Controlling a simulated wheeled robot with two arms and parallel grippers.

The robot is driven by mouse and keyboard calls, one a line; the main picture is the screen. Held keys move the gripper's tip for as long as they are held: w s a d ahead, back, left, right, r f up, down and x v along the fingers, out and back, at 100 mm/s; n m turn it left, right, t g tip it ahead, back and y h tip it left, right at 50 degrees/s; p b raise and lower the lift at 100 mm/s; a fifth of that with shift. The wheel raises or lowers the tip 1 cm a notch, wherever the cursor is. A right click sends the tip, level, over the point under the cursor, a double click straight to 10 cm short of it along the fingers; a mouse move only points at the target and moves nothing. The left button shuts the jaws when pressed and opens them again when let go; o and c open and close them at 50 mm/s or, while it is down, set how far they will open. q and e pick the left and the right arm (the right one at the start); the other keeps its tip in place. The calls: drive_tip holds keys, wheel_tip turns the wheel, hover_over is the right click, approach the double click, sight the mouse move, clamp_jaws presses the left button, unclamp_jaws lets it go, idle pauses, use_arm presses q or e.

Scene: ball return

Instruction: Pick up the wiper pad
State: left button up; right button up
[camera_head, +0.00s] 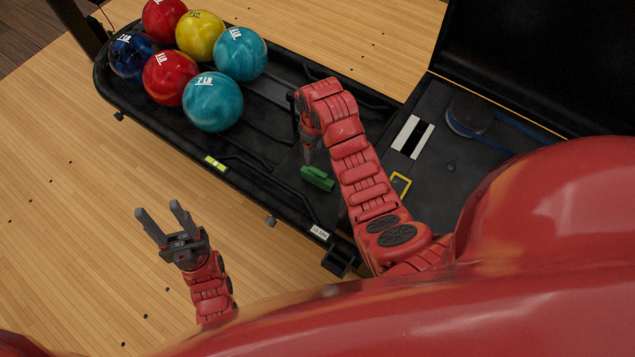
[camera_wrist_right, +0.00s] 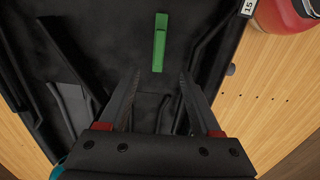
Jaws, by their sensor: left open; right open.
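The wiper pad looks to be the small green block (camera_head: 317,178) lying on the black tray of the ball return. It also shows in the right wrist view (camera_wrist_right: 160,42), beyond and between my fingertips. My right gripper (camera_head: 307,156) reaches down close to the green block from above, partly hidden by its own arm. In the right wrist view its fingers (camera_wrist_right: 158,78) are apart with nothing between them, short of the block. My left gripper (camera_head: 158,218) is open and empty over the wooden floor at the lower left.
Several bowling balls (camera_head: 213,101) sit at the tray's far left end. The tray's raised black rim (camera_head: 190,158) runs along the near side. On the right are a black and white striped patch (camera_head: 412,136), a yellow frame (camera_head: 400,185) and a round dark disc (camera_head: 470,113).

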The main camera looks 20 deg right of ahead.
wheel_tip(320, 180, down, 7)
drive_tip(key=shift+r, duration=0.15)
drive_tip(key=f, duration=0.4)
drive_tip(key=shift+s+d, duration=0.25)
drive_tip(key=shift+d, duration=0.1)
drive_tip(key=shift+f, duration=0.65)
clamp_jaws()
